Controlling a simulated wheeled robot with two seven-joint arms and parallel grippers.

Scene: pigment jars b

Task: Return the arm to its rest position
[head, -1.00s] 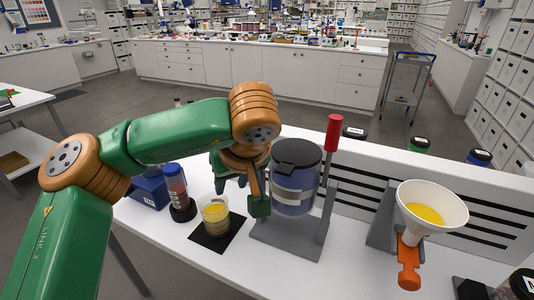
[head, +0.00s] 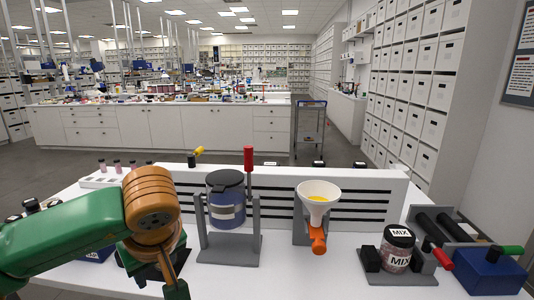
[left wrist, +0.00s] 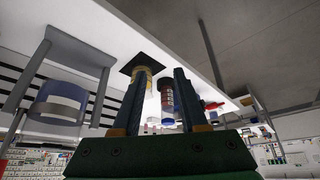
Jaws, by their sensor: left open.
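My left arm comes in from the left of the head view, with its left gripper (head: 165,282) low in the picture, left of the grey stand (head: 228,250). The gripper is cut by the bottom edge there. In the left wrist view the two fingers of the left gripper (left wrist: 159,76) are apart, with nothing held between them. Past the fingers that view shows a cup of yellow material (left wrist: 147,72) on a black pad (left wrist: 143,62) and a labelled jar (left wrist: 167,100), all apart from the fingers. My right gripper is not in view.
A blue jar with black lid (head: 226,205) sits in the grey stand beside a red handle (head: 248,159). A white funnel (head: 318,208) holds yellow powder. A MIX jar (head: 396,248) and a blue box (head: 488,272) stand right. The front middle of the white table (head: 310,278) is clear.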

